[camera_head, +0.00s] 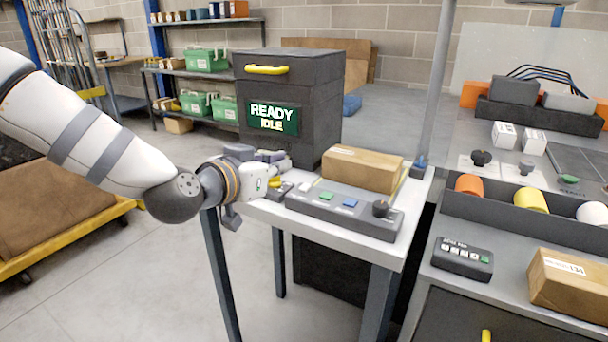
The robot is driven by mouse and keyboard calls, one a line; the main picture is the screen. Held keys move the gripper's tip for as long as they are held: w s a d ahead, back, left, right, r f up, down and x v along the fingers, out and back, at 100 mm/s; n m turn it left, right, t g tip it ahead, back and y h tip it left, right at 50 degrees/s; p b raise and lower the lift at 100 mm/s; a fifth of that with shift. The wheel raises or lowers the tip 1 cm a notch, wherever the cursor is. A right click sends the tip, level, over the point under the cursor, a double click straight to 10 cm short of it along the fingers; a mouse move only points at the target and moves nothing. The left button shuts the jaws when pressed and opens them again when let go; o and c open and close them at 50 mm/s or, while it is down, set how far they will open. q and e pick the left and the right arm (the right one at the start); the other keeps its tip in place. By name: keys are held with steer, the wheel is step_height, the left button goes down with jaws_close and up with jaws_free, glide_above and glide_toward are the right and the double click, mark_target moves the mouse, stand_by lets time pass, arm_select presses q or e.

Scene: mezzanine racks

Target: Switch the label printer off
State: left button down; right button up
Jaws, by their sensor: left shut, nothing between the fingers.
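A dark boxy machine (292,85) with a yellow handle and a green display reading "READY IDLE" stands at the back of the white table; it looks like the label printer. A grey control strip (340,212) lies in front of it with a green button (327,195), a blue button (350,202) and a black knob (381,209) at its right end. My left gripper (276,168) is shut and empty at the table's left edge, in front of the machine's lower part and left of the strip. Small parts beside it are partly hidden. My right gripper is out of view.
A cardboard box (362,169) sits behind the strip. A grey post (438,80) rises at the table's right. The right bench holds tape rolls, a small black keypad (462,258) and another carton (569,284). A yellow-edged cart (64,239) stands at left.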

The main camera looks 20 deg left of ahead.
arm_select(q)
steer(key=shift+w, duration=0.15)
steer(key=b, duration=0.2)
glide_above(304, 187)
step_height(304, 187, down, 4)
steer(key=shift+r, duration=0.25)
step_height(304, 187, down, 2)
steer(key=shift+f, duration=0.45)
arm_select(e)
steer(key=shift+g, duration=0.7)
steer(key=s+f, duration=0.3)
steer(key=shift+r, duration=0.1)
